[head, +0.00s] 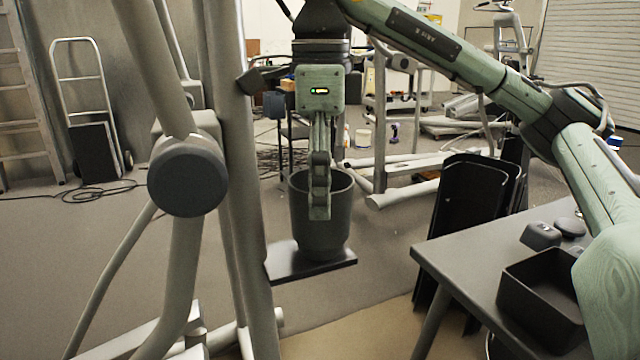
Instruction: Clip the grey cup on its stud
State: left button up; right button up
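The grey cup (321,238) is a dark, upright, open-topped cup in the middle of the head view. It is over a flat dark plate (290,267) beside the elliptical's upright; I cannot tell whether its base touches the plate. My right gripper (319,212) points down at the cup, its near finger overlapping the front rim and wall. I see the fingers edge-on, one behind the other, so their gap and grip on the wall are hidden. I cannot make out the stud. My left gripper is out of view.
The elliptical's thick upright (238,180) and round pivot cover (188,175) stand close left of the cup. A grey table (465,268) at the right carries a dark open bin (543,312) and small dark parts (541,234). Black panels (470,205) lean behind it.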

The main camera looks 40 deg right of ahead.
notch_tip(320, 180, up, 12)
dwell(0.8)
dwell(0.5)
